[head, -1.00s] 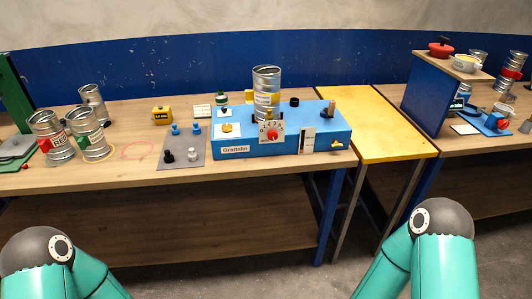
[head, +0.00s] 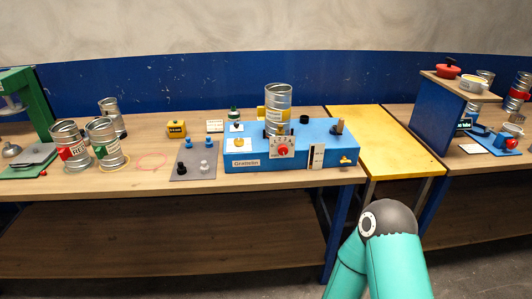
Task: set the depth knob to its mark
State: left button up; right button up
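The depth knob appears to be the red knob (head: 283,152) on a white dial plate (head: 272,143) with numbers, on the front of the blue machine (head: 331,150) labelled "Grafeelin". The knob's pointer and its mark are too small to read. A metal can (head: 279,104) stands on the machine behind the dial. Part of one of my arms shows at the lower right, well short of the bench. Neither gripper is in the picture.
Left of the machine, a grey mat (head: 183,170) holds small blue, black and white knobs. Metal cans (head: 107,147) and a green press (head: 27,95) stand farther left. A yellow board (head: 400,162) bridges to the right bench, which holds a blue shelf (head: 440,95).

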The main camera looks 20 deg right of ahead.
aim_at(283, 151)
jog(key=u, duration=0.1)
jog(key=i, duration=1)
jog(key=z, duration=0.05)
